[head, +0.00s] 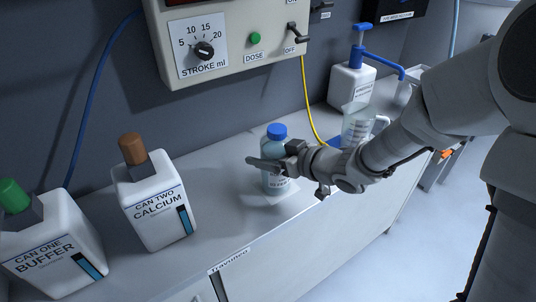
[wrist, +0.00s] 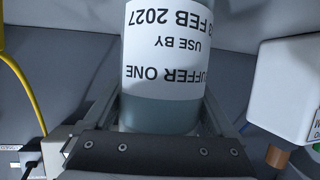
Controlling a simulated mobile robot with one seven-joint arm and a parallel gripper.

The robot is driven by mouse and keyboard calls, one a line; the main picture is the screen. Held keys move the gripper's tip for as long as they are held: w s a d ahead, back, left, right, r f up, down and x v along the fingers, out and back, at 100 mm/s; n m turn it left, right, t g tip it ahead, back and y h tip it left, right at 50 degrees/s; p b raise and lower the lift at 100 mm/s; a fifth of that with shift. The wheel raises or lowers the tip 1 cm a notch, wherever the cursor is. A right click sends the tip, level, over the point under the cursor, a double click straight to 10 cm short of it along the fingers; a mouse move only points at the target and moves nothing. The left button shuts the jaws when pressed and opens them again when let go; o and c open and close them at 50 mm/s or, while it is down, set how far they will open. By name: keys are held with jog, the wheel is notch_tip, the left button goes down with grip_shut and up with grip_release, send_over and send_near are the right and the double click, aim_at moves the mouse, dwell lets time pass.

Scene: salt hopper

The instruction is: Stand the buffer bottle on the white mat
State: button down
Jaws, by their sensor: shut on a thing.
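The buffer bottle (head: 275,181) is clear with a blue cap and a white label, and it looks upright. In the wrist view the bottle (wrist: 165,50) fills the middle, with its label upside down reading "BUFFER ONE" and a use-by date, and bluish liquid near the jaws. My gripper (head: 274,162) is shut on the bottle, with one finger on each side.
The white calcium can (head: 155,205) and buffer can (head: 50,250) stand to the left. Behind my gripper are a clear beaker (head: 357,125) and a white pump bottle (head: 349,87). The dosing box (head: 235,40) is on the wall. Bare bench lies between calcium can and mat.

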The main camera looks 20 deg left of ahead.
jog(key=shift+f, duration=0.15)
grip_release()
